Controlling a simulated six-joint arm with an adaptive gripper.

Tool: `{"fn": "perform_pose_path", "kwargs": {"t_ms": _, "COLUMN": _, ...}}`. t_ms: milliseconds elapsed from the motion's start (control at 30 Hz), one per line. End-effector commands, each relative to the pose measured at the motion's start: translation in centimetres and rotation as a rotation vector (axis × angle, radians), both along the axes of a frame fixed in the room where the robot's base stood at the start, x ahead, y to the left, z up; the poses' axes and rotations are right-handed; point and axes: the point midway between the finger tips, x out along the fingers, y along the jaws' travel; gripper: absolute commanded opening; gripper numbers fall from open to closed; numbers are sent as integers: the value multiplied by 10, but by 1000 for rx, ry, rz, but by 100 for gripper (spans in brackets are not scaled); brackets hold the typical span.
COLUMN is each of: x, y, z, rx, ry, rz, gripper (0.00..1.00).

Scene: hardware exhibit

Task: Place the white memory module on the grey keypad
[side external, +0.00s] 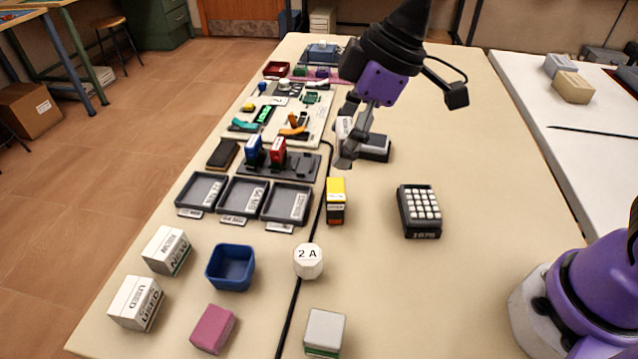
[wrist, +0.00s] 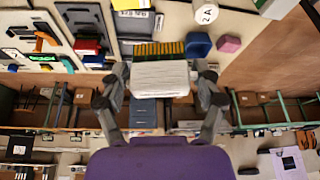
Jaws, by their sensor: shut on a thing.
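My gripper (side external: 352,136) is shut on the white memory module (side external: 344,128), which is partly hidden by the fingers in the side external view. In the wrist view the white module (wrist: 160,75) sits between the two fingers of my gripper (wrist: 162,88). The grey keypad (side external: 407,228), a dark grey body with several pale keys and a label on its front, lies on the table to the right of and nearer than my gripper. Nothing lies on its keys.
A dark-based block (side external: 375,150) stands just behind my gripper. A yellow-topped black block (side external: 336,203) stands left of the keypad. Three grey trays (side external: 240,196) and a holder with blue and red stamps (side external: 298,168) are further left. The table right of the keypad is clear.

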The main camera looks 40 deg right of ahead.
Motion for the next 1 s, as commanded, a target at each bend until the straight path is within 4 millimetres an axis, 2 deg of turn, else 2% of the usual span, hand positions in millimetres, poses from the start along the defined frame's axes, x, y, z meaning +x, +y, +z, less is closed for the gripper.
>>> {"fn": "perform_pose_path", "kwargs": {"t_ms": 100, "x": -43, "y": -17, "z": 8, "rx": 3, "ry": -6, "rz": 73, "gripper": 43}}
{"fn": "perform_pose_path", "kwargs": {"t_ms": 200, "x": -74, "y": -26, "z": 8, "rx": 5, "ry": -9, "rz": 130, "gripper": 43}}
{"fn": "perform_pose_path", "kwargs": {"t_ms": 300, "x": -97, "y": -31, "z": 5, "rx": 5, "ry": -9, "rz": 174, "gripper": 43}}
{"fn": "perform_pose_path", "kwargs": {"t_ms": 433, "x": -113, "y": -34, "z": 1, "rx": 7, "ry": -9, "rz": 206, "gripper": 43}}
{"fn": "perform_pose_path", "kwargs": {"t_ms": 567, "x": -110, "y": -47, "z": -9, "rx": 7, "ry": -3, "rz": 209, "gripper": 43}}
{"fn": "perform_pose_path", "kwargs": {"t_ms": 800, "x": -76, "y": -96, "z": -45, "rx": 11, "ry": 0, "rz": 205, "gripper": 43}}
{"fn": "perform_pose_path", "kwargs": {"t_ms": 1000, "x": -55, "y": -125, "z": -65, "rx": 9, "ry": -6, "rz": 213, "gripper": 43}}
